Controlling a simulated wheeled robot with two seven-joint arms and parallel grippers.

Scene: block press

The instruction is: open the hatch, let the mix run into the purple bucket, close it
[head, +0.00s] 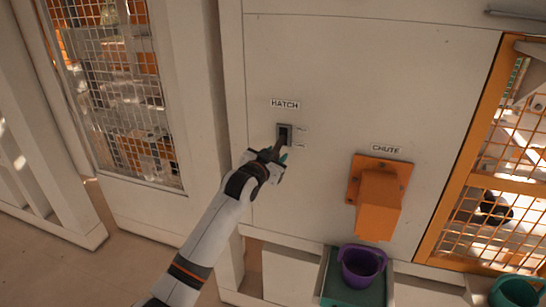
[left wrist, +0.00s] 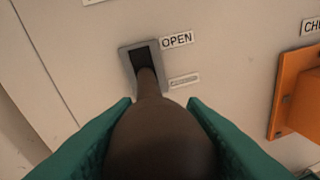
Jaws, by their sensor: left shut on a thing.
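My left gripper (head: 274,156) is shut on the dark brown lever handle (left wrist: 160,138) of the hatch, its teal fingers on either side of the knob. The lever comes out of a grey-framed slot (head: 285,134) under the HATCH label (head: 285,104). In the left wrist view the dark upper part of the slot shows above the lever, beside the OPEN label (left wrist: 177,40). The orange chute (head: 377,203) is on the panel to the right. The purple bucket (head: 362,265) stands upright below it. No mix is seen running; the bucket's bottom is not clear.
The bucket stands on a green-topped tray or shelf (head: 340,291) low at the panel. A teal bucket (head: 515,291) is at the lower right. An orange mesh guard (head: 490,235) is right of the chute. The panel face between slot and chute is clear.

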